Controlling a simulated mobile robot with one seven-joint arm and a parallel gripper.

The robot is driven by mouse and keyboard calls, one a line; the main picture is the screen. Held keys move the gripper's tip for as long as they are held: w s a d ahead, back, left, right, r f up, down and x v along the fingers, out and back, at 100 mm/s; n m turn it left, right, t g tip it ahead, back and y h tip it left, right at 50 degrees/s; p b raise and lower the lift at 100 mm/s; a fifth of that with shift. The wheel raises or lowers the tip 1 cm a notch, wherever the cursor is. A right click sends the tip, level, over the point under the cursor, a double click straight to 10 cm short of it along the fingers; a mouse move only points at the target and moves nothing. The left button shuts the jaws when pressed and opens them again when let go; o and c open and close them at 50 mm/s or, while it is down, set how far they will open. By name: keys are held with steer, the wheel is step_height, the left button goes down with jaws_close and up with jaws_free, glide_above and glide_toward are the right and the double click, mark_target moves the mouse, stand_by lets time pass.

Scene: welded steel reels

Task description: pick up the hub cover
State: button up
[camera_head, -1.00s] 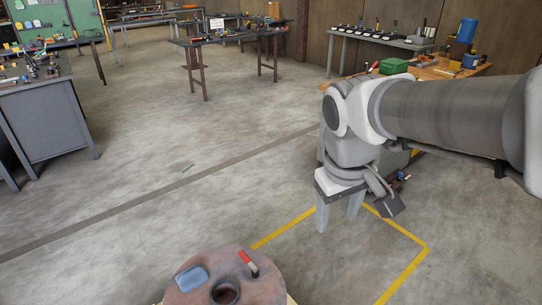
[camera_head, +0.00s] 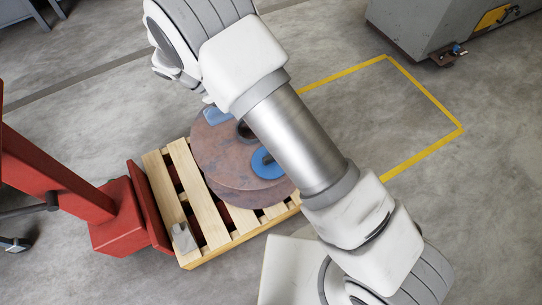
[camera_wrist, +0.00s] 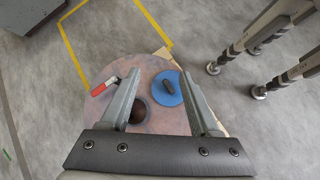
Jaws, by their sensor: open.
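The hub cover appears to be a blue disc (camera_wrist: 160,91) with a dark raised handle (camera_wrist: 169,87). It lies flat on top of the round rusty reel (camera_wrist: 101,113), beside the reel's dark centre hole (camera_wrist: 138,112). In the head view the disc (camera_head: 262,166) is partly hidden by my arm. My gripper (camera_wrist: 161,76) is open and empty. In the wrist view its fingers appear on either side of the disc and hole, above the reel; the height between them is hard to tell.
The reel stands on a wooden pallet (camera_head: 207,211) with a small grey block (camera_head: 183,238) on it. A red-handled tool (camera_wrist: 106,86) and light blue object (camera_head: 217,115) lie on the reel. A red machine (camera_head: 118,222) stands left. Yellow-lined floor behind is clear.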

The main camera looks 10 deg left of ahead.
steer(key=s+a+f+n+t+h+b, duration=0.1)
steer(key=s+a+f+n, duration=0.1)
steer(key=f, duration=0.5)
steer(key=s+a+f+n+t+h+b, duration=0.1)
steer(key=s+a+f+n+b, duration=0.15)
steer(key=f, duration=0.45)
steer(key=n+t+b, duration=0.1)
steer(key=n+t, duration=0.3)
glide_toward(259, 168)
step_height(259, 168, up, 5)
steer(key=a, duration=0.1)
steer(key=x, duration=0.5)
steer(key=b+x, duration=0.1)
steer(key=x, duration=0.5)
steer(key=shift+s+d, duration=0.15)
steer(key=shift+s, duration=0.15)
steer(key=b+x, duration=0.1)
steer(key=x, duration=0.1)
steer(key=b+x, duration=0.1)
steer(key=x, duration=0.2)
steer(key=shift+w+d, duration=0.1)
steer(key=shift+w, duration=0.35)
jaws_close()
